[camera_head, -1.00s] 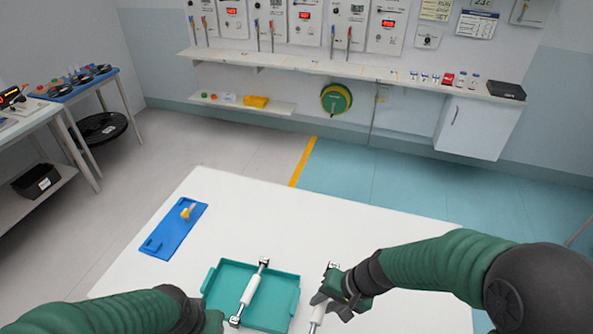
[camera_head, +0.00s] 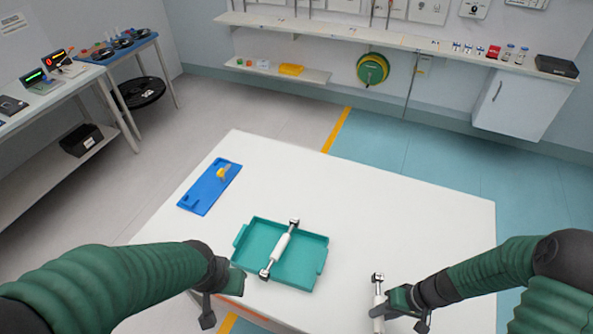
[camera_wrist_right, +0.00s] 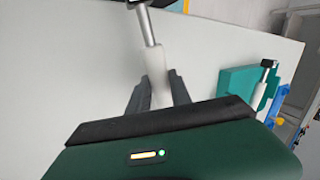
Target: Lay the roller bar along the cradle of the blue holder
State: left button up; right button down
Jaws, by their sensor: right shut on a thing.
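The blue holder (camera_head: 203,194) lies flat at the table's far left, with a yellow part standing on it. One white roller bar (camera_head: 281,246) with metal ends lies across the teal tray (camera_head: 309,267). My right gripper (camera_head: 386,308) is shut on a second white roller bar (camera_head: 379,293), right of the tray. In the right wrist view this bar (camera_wrist_right: 155,62) sits between the two dark fingers; its lower end is hidden by the gripper. I cannot tell whether it touches the table. My left gripper (camera_head: 220,298) is left of the tray, near its front corner; its fingers are unclear.
The white table (camera_head: 420,220) is clear between the tray and its far and right edges. The tray lies between my right gripper and the blue holder. A side bench with devices (camera_head: 45,90) and a wall shelf (camera_head: 400,40) stand beyond the table.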

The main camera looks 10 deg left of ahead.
aim_at(208, 180)
jog(key=j+z, duration=0.15)
jog(key=j, duration=0.35)
jog(key=j+z, duration=0.1)
jog(key=j, duration=0.4)
jog(key=k+j+z, duration=0.15)
jog(key=j, duration=0.3)
jog(key=j+z, duration=0.1)
jog(key=j, duration=0.4)
jog(key=k+j+z, duration=0.15)
jog(key=j, duration=0.3)
jog(key=k+j+z, duration=0.1)
jog(key=j, duration=0.35)
jog(key=i+j+z, duration=0.35)
jog(key=j, duration=0.75)
jog(key=j+z, duration=0.35)
jog(key=j, duration=0.75)
jog(key=j+z, duration=0.35)
jog(key=j, duration=0.85)
jog(key=i+j+z, duration=0.1)
jog(key=i+j, duration=0.8)
